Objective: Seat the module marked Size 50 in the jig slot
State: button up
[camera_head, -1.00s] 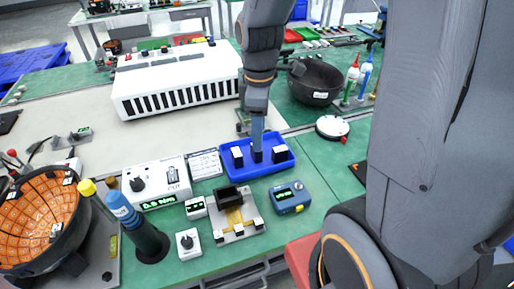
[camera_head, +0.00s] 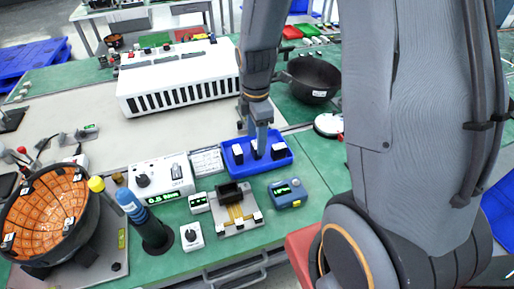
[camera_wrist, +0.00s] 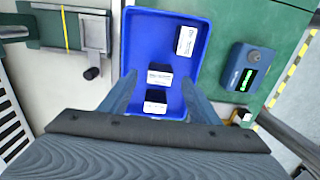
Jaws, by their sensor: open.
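A blue tray (camera_head: 285,163) holds three dark modules with white labels: a left one (camera_head: 237,153), a middle one (camera_head: 254,146) and a right one (camera_head: 278,150). The wrist view also shows the middle module (camera_wrist: 159,77) and the module nearest my wrist (camera_wrist: 155,103). The label print is too small to read, so I cannot tell which is Size 50. My gripper (camera_wrist: 160,80) is open over the tray (camera_wrist: 140,40), its fingers either side of the middle module, apparently without touching. The jig (camera_head: 243,224) stands in front of the tray, with a dark block at its back.
A blue meter (camera_head: 288,194) stands right of the jig. A white torque box (camera_head: 160,180) and a dark blue cylindrical tool (camera_head: 148,226) are to the left. A white vented case (camera_head: 180,80) lies behind the tray, and a black bowl (camera_head: 312,80) stands behind right.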

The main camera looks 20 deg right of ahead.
jog(key=shift+f, duration=0.8)
jog(key=c, duration=1.2)
jog(key=shift+o, duration=0.2)
jog(key=shift+r, duration=0.1)
